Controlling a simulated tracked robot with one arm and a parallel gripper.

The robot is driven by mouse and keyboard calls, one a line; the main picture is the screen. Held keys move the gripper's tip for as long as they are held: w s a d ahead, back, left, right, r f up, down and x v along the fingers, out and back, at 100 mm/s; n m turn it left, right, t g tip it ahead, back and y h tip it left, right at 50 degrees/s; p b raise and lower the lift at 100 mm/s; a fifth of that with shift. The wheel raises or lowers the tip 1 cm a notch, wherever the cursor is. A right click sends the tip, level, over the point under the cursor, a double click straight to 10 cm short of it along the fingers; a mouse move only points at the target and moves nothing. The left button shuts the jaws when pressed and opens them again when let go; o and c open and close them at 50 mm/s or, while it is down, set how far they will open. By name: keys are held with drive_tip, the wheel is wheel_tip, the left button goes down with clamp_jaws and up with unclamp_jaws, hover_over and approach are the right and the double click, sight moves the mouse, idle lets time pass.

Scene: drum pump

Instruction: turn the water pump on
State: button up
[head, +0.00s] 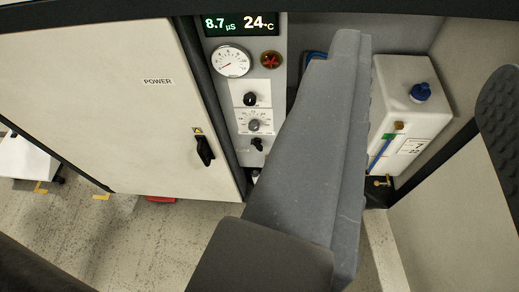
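A narrow control panel (242,105) stands upper centre. It carries a lit display (241,23) reading 8.7 µS and 24 °C, a round gauge (231,61), a red knob (270,61), a black knob (250,99), a dial (254,125) and a small black switch (257,145). I cannot tell which one works the pump. To its left is a pale cabinet door (110,110) labelled POWER, with a black handle (205,150). My gripper (425,65) looks open: a grey finger crosses the centre, and a dark textured finger is at the right edge.
A white tank (405,115) with a blue cap (420,92) stands right of the panel, in a recess beside a pale wall (445,215). My grey finger hides part of the recess. Speckled floor (120,235) lies open at lower left, with a red object (161,199) under the cabinet.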

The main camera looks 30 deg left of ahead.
drive_tip(key=w+a+f+n+y+b, duration=0.15)
drive_tip(key=w+a+f, duration=0.25)
drive_tip(key=w+f, duration=0.6)
drive_tip(key=w+a+f+n+t+b, duration=0.1)
drive_tip(key=w+a+f+b, duration=0.15)
drive_tip(key=w+f, duration=0.7)
drive_tip(key=w+a+f+n+y+b, duration=0.15)
drive_tip(key=w+a+f, duration=0.35)
drive_tip(key=f, duration=0.9)
drive_tip(key=n+t+y+b, duration=0.1)
drive_tip(key=n+b, duration=0.4)
drive_tip(key=b, duration=0.2)
approach(257, 149)
drive_tip(key=shift+x, duration=4.6)
clamp_jaws()
